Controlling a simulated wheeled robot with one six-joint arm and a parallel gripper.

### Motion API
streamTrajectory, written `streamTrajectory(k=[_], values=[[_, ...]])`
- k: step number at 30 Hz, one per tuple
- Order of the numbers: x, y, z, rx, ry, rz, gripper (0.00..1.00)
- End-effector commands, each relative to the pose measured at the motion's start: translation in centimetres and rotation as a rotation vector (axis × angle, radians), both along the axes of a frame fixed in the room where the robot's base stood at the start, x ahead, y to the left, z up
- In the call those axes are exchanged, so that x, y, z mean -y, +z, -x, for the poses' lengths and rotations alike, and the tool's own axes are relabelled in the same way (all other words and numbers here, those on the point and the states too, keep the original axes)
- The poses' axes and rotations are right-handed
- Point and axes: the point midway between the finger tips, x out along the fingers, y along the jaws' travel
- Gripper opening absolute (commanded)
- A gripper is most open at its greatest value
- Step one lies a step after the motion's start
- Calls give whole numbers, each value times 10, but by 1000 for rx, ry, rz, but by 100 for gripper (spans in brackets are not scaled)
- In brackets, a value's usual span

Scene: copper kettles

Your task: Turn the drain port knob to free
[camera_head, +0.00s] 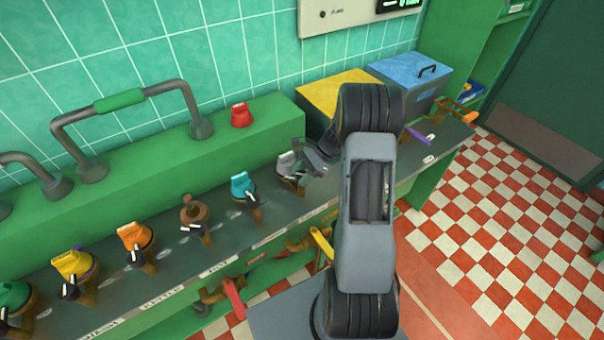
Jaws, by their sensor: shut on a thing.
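A row of knobs with black pointer levers runs along the dark panel. They include a green (12,297), a yellow (72,263), an orange (133,236), a brown (193,210), a teal (242,185) and a pale grey knob (287,162).
A red cap (241,115) sits on the green ledge behind. A grey pipe with a green grip (120,100) arches over the left. Yellow (330,92) and blue (412,72) boxes stand behind my arm. Red and yellow levers hang below the panel. Checkered floor lies right.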

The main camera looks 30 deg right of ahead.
Motion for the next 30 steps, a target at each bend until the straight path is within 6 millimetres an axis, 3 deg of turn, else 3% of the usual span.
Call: streamTrajectory(k=[10,26,27,30], values=[[0,0,0,1,126,0,20],[0,0,0,2,149,0,20],[0,0,0,2,149,0,44],[0,0,0,2,149,0,54]])
